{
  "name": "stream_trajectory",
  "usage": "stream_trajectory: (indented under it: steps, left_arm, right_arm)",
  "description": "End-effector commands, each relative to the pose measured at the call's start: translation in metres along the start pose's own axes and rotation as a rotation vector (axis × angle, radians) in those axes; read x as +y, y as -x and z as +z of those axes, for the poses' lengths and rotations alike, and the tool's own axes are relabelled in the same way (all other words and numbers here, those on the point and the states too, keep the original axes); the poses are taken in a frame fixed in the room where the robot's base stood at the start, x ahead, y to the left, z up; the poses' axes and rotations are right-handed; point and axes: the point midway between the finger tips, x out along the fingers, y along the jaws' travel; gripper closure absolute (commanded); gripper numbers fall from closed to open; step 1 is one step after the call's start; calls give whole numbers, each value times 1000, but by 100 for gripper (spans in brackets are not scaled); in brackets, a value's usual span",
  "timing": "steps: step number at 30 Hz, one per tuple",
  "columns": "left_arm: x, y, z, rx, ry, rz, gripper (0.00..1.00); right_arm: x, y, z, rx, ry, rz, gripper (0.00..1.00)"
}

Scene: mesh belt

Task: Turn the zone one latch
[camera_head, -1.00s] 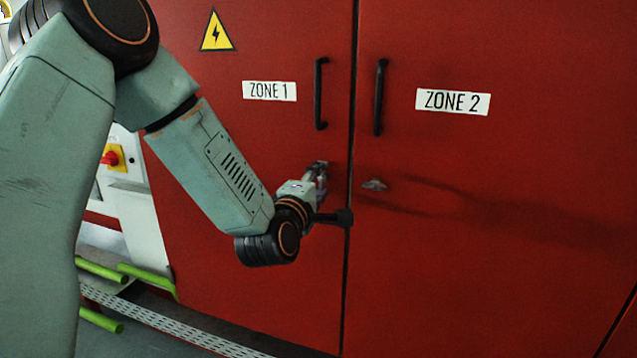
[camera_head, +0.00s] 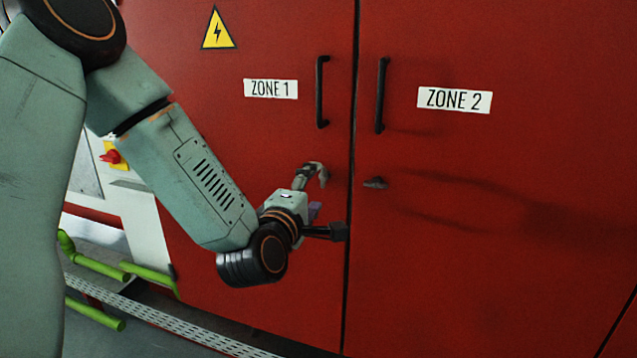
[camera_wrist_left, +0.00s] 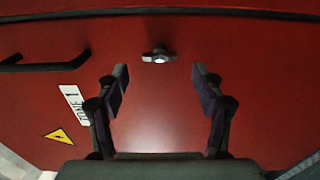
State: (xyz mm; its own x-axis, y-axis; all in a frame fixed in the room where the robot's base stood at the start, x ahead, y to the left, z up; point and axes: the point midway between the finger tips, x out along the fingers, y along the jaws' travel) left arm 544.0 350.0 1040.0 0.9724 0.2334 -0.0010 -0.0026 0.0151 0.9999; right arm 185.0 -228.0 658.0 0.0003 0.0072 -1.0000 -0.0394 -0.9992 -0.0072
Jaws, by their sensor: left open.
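The zone one latch (camera_wrist_left: 159,56) is a small grey piece with a bright centre on the red door, lying crosswise in the left wrist view. In the head view I cannot make it out behind my gripper. My left gripper (camera_head: 319,192) is open, in front of the red zone 1 door (camera_head: 255,135), below its handle. In the left wrist view, its two fingers (camera_wrist_left: 161,76) are spread to either side, with the latch just beyond the tips and centred between them, apart from both. My right gripper does not show.
A black handle (camera_head: 321,92) is on the zone 1 door, another (camera_head: 381,95) on the zone 2 door. The zone 2 latch (camera_head: 375,183) sits right of the door seam. Green rails (camera_head: 95,265) and a red-yellow switch (camera_head: 113,157) are at left.

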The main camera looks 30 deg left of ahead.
Motion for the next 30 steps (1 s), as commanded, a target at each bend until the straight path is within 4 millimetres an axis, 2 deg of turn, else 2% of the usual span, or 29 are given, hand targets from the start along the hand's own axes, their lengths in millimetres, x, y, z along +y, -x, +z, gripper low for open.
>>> stream_trajectory:
  steps: [4,9,25,30]
  left_arm:
    - [0,19,0,0,4,-2,32]
    - [0,29,0,0,2,1,32]
    - [0,29,0,0,-2,1,32]
    - [-9,30,5,-24,-120,-41,32]
  right_arm:
    - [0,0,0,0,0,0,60]
    - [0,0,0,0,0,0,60]
    - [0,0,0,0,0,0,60]
    - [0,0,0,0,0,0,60]
